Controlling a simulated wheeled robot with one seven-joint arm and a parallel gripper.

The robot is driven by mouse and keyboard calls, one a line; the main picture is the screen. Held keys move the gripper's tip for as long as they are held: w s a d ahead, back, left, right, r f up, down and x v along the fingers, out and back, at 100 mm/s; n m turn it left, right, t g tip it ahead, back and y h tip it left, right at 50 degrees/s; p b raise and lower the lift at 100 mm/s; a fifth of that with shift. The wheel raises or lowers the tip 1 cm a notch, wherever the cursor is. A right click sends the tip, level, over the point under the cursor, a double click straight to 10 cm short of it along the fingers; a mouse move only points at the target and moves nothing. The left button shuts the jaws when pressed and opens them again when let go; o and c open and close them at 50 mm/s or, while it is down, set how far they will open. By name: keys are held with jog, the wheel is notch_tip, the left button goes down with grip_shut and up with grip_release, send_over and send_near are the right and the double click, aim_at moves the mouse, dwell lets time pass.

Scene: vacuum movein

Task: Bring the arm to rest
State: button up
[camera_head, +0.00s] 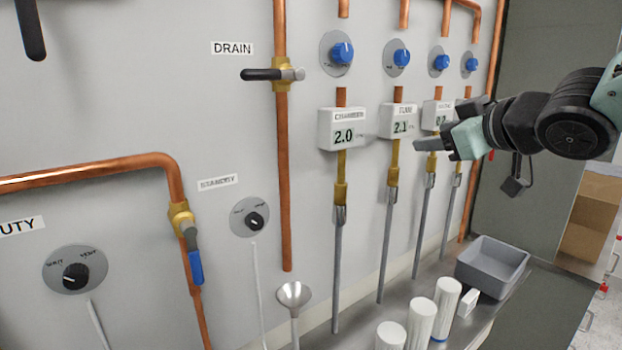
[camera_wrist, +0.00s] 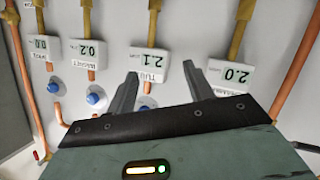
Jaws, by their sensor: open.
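My gripper (camera_head: 437,128) is in the upper right of the head view, in front of the panel's row of gauges. It is open and empty. In the wrist view its two fingers (camera_wrist: 160,90) stand apart with nothing between them. The picture there is upside down. My arm reaches in from the right edge of the head view. The gauge reading 2.1 (camera_wrist: 146,65) shows beyond the fingers in the wrist view, and the gauge reading 2.0 (camera_wrist: 232,74) is to its right. I cannot tell the exact gap between the fingers and the panel.
Blue knobs (camera_head: 341,53) sit above the gauges. A drain valve (camera_head: 275,74) with a black handle juts from a copper pipe. Cardboard boxes (camera_head: 590,220) are at the right.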

jog(key=s+a+f+m+g+h, duration=0.1)
jog(key=s+a+f+g, duration=0.15)
jog(key=f, duration=0.25)
jog(key=s+a+f+g+h, duration=0.1)
jog(key=s+a+f+g, duration=0.1)
jog(key=s+f, duration=0.3)
jog(key=s+a+f+g+h, duration=0.1)
jog(key=s+f+g, duration=0.3)
jog(key=s, duration=0.7)
jog(key=s+a+f+g+h, duration=0.1)
jog(key=s+a+f+g, duration=0.1)
jog(key=s+f+g, duration=0.3)
jog(key=s+f, duration=0.4)
jog(key=s, duration=0.2)
jog(key=shift+s+a+n, duration=0.3)
jog(key=shift+s+a, duration=0.05)
